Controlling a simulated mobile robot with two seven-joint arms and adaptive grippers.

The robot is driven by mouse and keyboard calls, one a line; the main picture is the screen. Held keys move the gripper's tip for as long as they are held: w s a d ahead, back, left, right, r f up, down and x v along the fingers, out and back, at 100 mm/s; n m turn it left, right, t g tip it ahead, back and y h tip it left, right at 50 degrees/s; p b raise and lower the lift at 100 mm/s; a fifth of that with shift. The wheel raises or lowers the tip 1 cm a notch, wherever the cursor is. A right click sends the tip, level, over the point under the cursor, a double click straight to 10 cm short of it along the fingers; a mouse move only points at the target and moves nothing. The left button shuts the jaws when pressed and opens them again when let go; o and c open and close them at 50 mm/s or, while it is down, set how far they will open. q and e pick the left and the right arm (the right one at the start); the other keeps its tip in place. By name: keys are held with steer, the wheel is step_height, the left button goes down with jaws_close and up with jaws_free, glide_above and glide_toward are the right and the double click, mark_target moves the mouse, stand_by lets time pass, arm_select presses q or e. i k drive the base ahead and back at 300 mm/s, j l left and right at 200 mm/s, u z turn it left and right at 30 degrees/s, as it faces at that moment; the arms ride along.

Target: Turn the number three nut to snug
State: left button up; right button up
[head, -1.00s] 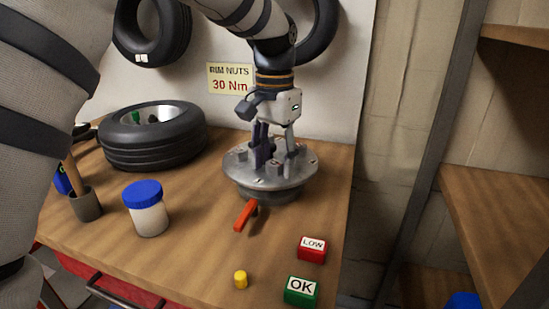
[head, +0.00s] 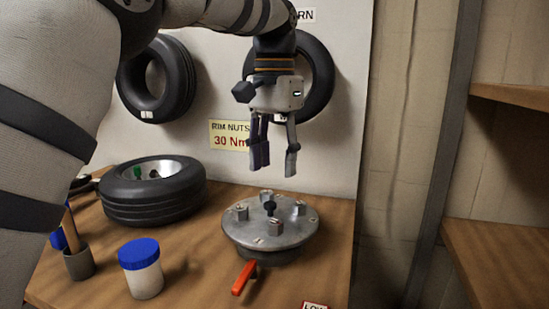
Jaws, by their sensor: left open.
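A round metal hub plate (head: 270,243) sits on the wooden bench, with several nuts standing up on its top around a dark centre post (head: 270,207). I cannot read a number on any nut, so I cannot tell which is number three. My left gripper (head: 272,168) points down above the plate, clear of the nuts, with its fingers apart and nothing between them. An orange-red handle (head: 244,278) sticks out from the base below the plate toward the front. My right gripper is not in view.
A sign reading "RIM NUTS 30 Nm" (head: 230,135) is on the wall. A tyre with rim (head: 152,204) lies left of the plate. A blue-lidded jar (head: 141,277) and a brush holder (head: 79,263) stand front left. A red LOW block (head: 314,305) shows at the bottom edge.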

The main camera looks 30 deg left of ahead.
mark_target(266, 194)
steer(key=k+l, duration=0.2)
steer(key=k, duration=0.3)
steer(key=k+l, duration=0.15)
steer(key=k, duration=0.3)
